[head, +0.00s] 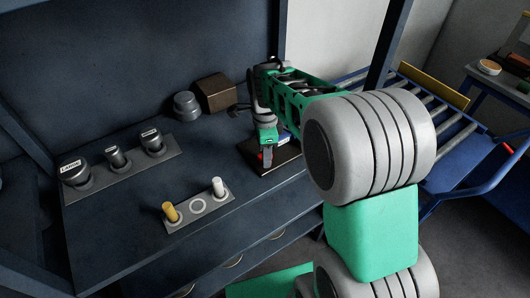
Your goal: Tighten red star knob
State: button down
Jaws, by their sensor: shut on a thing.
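The red star knob (261,155) shows only as a small red patch at the tip of my gripper (266,158). My gripper points down over a dark block with a pale top edge (284,158) on the bench. Its fingers are shut on the knob. The fingers and wrist hide most of the knob, so its star shape and how far it is turned cannot be told.
On the dark bench (215,225), a grey plate holds several labelled dark cylinders (117,158). A smaller plate carries a yellow peg (170,211) and a white peg (218,187). A grey round part (187,106) and a brown box (215,93) stand behind. A roller conveyor (440,113) lies right.

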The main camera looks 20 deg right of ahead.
jog(key=shift+r, duration=0.1)
jog(key=c, duration=0.8)
grip_release()
jog(key=shift+c, duration=0.2)
notch_tip(320, 180, up, 7)
jog(key=shift+r+b, duration=0.15)
jog(key=shift+b, duration=0.35)
jog(key=shift+r, duration=0.2)
jog(key=shift+s+r+n, duration=0.1)
jog(key=shift+s+n, duration=0.1)
jog(key=shift+n, duration=0.2)
jog(key=s+f+n+t, duration=0.2)
jog(key=s+n+t, duration=0.1)
jog(key=s+n, duration=1)
jog(key=n, duration=0.5)
jog(key=shift+s+f+n+t, duration=0.15)
jog(key=shift+s+n+t, duration=0.15)
jog(key=shift+s, duration=0.1)
